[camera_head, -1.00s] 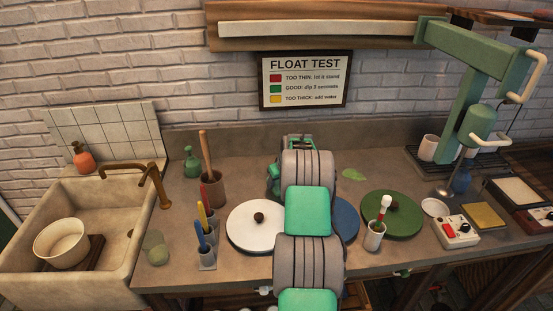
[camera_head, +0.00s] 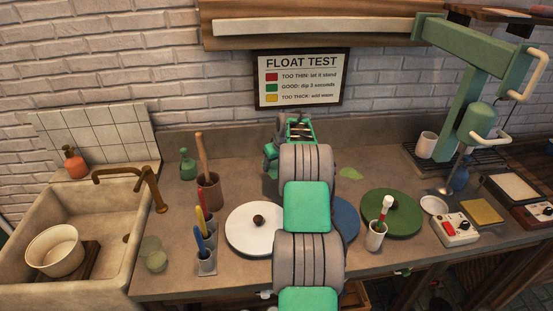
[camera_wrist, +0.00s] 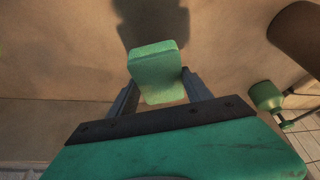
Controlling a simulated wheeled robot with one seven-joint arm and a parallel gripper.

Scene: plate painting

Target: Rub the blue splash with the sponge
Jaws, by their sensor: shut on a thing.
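My gripper (camera_wrist: 157,92) is shut on the sponge (camera_wrist: 155,62), a pale green block between its two fingers in the wrist view. The sponge is above a plain brown surface, with a dark shadow beyond it. I cannot tell whether it touches that surface. In the head view my gripper (camera_head: 298,130) is at the back of the counter, past the white disc, and the sponge cannot be made out there. I see no blue splash in either view; my arm hides part of the counter. A green splash (camera_head: 351,173) lies right of my gripper.
A white disc (camera_head: 254,230), a partly hidden blue disc (camera_head: 346,219) and a green disc (camera_head: 391,213) lie on the counter. A green bottle (camera_head: 188,164) and a brown pot (camera_head: 209,193) stand left of my arm. A green press (camera_head: 468,110) stands at right.

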